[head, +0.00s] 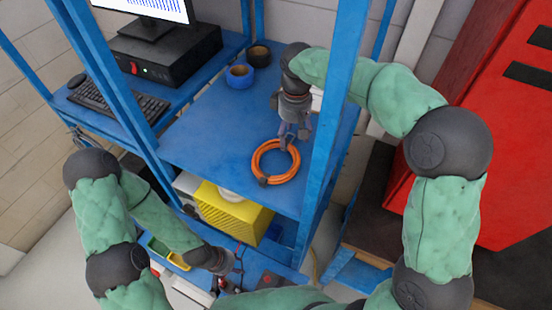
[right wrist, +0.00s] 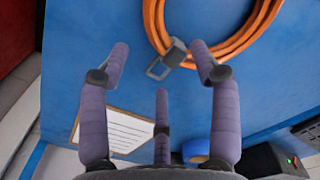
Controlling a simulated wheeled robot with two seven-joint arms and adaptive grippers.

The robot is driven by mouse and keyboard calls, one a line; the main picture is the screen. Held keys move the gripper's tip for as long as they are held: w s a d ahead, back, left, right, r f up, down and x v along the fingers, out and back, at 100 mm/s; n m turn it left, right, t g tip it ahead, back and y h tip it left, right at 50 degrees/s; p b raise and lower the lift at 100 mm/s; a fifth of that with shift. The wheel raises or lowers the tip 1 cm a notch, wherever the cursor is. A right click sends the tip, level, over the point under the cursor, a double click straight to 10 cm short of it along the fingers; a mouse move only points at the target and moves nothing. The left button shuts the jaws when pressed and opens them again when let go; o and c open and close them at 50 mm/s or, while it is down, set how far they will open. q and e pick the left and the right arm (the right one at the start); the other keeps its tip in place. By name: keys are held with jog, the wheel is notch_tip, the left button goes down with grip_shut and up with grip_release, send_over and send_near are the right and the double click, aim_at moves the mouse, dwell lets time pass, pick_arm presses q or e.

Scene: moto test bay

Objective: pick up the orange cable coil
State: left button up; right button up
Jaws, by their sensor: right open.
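The orange cable coil (head: 256,160) lies flat on the blue shelf (head: 205,140), near its front edge. A dark clip shows on its lower left side. My right gripper (head: 292,136) is over the shelf at the far side of the coil. In the right wrist view the coil (right wrist: 241,42) is at the top, with a grey clip (right wrist: 168,57) between the spread fingers of my open, empty right gripper (right wrist: 160,62). I cannot tell whether a finger touches the coil. My left gripper (head: 230,268) is low over the lower shelf, small and partly hidden; its fingers are unclear.
A blue tape roll (head: 239,76) and a dark roll (head: 258,56) stand at the back of the shelf. A blue post (head: 338,110) rises close beside my right arm. A yellow box (head: 232,213) sits below. A red cabinet (head: 500,120) is at right.

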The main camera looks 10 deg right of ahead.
jog(key=f, duration=0.2)
jog(key=f+p, duration=0.1)
jog(key=f, duration=0.1)
jog(key=shift+s+d, duration=0.15)
jog(key=shift+s, duration=0.05)
jog(key=shift+w+f, duration=0.1)
jog(key=shift+f, duration=0.55)
grip_shut()
